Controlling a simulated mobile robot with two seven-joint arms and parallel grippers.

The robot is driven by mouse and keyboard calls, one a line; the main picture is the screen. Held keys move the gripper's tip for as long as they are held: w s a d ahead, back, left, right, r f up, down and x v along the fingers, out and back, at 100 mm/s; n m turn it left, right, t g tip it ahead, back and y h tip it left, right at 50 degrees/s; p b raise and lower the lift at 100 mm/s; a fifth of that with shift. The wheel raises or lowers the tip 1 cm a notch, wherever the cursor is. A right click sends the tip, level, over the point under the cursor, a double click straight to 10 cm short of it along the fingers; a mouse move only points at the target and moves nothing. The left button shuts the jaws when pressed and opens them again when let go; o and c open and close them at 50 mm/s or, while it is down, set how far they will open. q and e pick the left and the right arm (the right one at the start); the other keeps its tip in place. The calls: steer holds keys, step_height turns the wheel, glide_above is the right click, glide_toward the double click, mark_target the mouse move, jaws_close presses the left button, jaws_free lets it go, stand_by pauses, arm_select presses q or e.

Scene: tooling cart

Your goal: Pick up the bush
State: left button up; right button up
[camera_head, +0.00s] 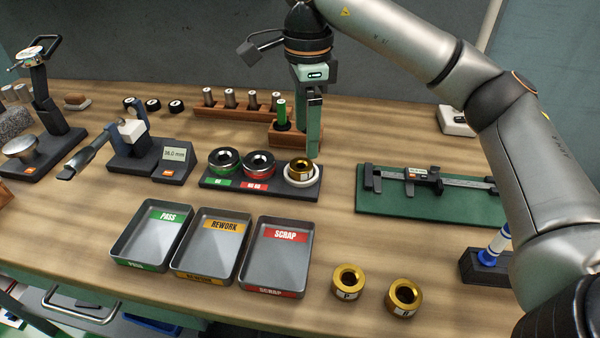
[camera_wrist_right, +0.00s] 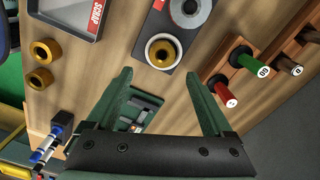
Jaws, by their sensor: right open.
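A gold bush (camera_head: 300,167) stands in a white ring (camera_head: 301,180) at the right end of a black gauge tray; both also show in the right wrist view, the bush (camera_wrist_right: 162,52) inside the ring. Two more gold bushes lie on the bench, one labelled P (camera_head: 349,282) and another to its right (camera_head: 404,297). My right gripper (camera_head: 313,155) is above and just behind the ringed bush, pointing down. In the right wrist view its two green fingers (camera_wrist_right: 163,82) are wide apart with nothing between them. My left gripper is out of view.
Green and red ring gauges (camera_head: 225,162) share the black tray (camera_head: 258,190). A wooden block (camera_head: 290,134) with a green-handled plug gauge stands close behind my gripper. PASS, REWORK and SCRAP trays (camera_head: 275,256) lie in front. A green mat (camera_head: 400,205) with a caliper lies right.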

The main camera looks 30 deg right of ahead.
mark_target(301, 169)
step_height(301, 169, down, 7)
steer(key=shift+w+r+b, duration=0.1)
steer(key=shift+r+b, duration=0.05)
steer(key=shift+b, duration=0.2)
jaws_close()
stand_by(0.7)
steer(key=shift+r, duration=0.1)
